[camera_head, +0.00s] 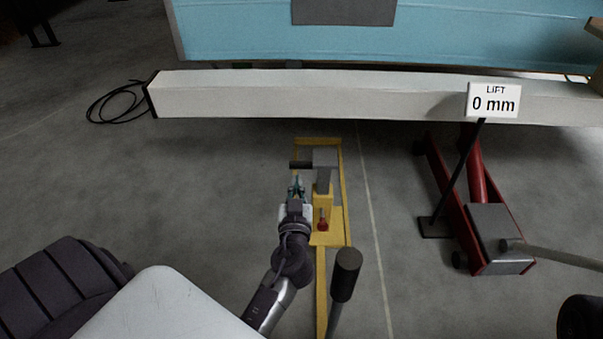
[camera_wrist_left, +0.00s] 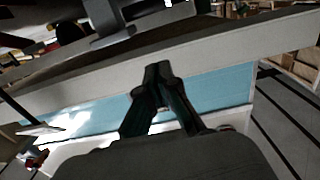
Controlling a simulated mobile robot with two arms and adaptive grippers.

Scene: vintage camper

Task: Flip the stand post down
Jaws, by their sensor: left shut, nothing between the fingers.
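A yellow stand frame (camera_head: 342,185) lies on the floor below the beam. It carries a grey block-like post part (camera_head: 325,157) with a dark round bar (camera_head: 300,165) sticking out to its left, and a red knob (camera_head: 322,224) nearer me. My left gripper (camera_head: 297,182) is just left of the post, close below the dark bar; I cannot tell whether it touches. In the left wrist view its fingers (camera_wrist_left: 158,70) are together with nothing between them. My right gripper is not in view.
A long pale beam (camera_head: 300,95) runs beneath the blue camper (camera_head: 240,35). A red jack (camera_head: 478,170) stands at right beside a "LIFT 0 mm" sign (camera_head: 494,100). A black-gripped handle (camera_head: 347,268) rises right of my arm. A cable (camera_head: 110,105) lies at left. Floor left of the stand is clear.

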